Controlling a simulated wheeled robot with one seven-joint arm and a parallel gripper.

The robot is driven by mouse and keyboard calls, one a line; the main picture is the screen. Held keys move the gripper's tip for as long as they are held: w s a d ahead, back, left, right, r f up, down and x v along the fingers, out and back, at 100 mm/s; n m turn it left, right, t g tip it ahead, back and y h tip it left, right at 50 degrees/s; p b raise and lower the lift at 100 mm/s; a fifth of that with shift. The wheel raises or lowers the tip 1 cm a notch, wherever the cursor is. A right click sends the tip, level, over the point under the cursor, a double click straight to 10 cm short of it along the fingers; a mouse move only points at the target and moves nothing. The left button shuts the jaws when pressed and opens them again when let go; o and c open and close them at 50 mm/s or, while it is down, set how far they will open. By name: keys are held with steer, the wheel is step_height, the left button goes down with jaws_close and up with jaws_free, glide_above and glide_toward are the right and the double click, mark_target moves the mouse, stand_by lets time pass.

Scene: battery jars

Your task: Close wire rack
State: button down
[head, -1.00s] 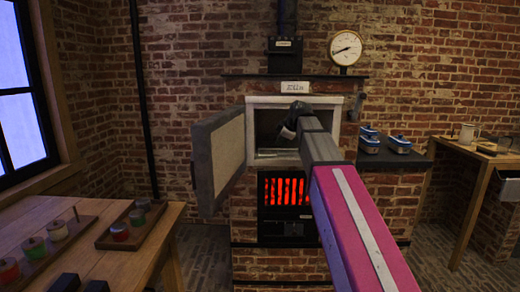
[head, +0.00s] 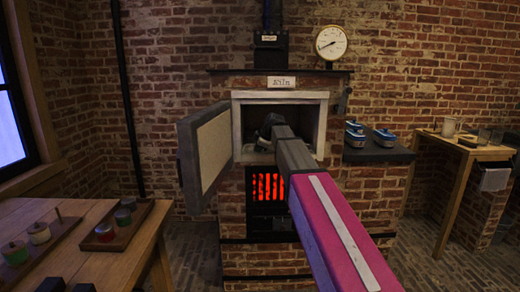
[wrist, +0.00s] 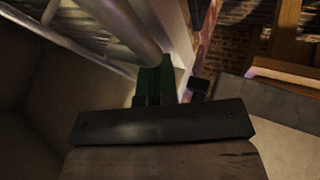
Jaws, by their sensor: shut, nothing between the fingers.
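The kiln (head: 281,82) stands against the brick wall with its door (head: 208,150) swung open to the left. My gripper (head: 268,125) is at the kiln's open mouth, with my arm covering much of the opening. In the wrist view my gripper (wrist: 158,72) is shut, with a pale metal rod passing close by its fingertips. The rods look like part of the wire rack (wrist: 118,25), at the upper left. I cannot tell whether the fingers touch it. In the head view the rack is mostly hidden behind my arm.
A side shelf (head: 378,155) right of the kiln carries blue-and-white containers (head: 384,137). A wooden table (head: 80,235) with jars on trays is at front left. A workbench (head: 460,152) stands at the right. The brick floor between is open.

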steer(key=shift+w, duration=0.45)
steer(key=shift+w, duration=2.6)
steer(key=shift+w+r, duration=0.1)
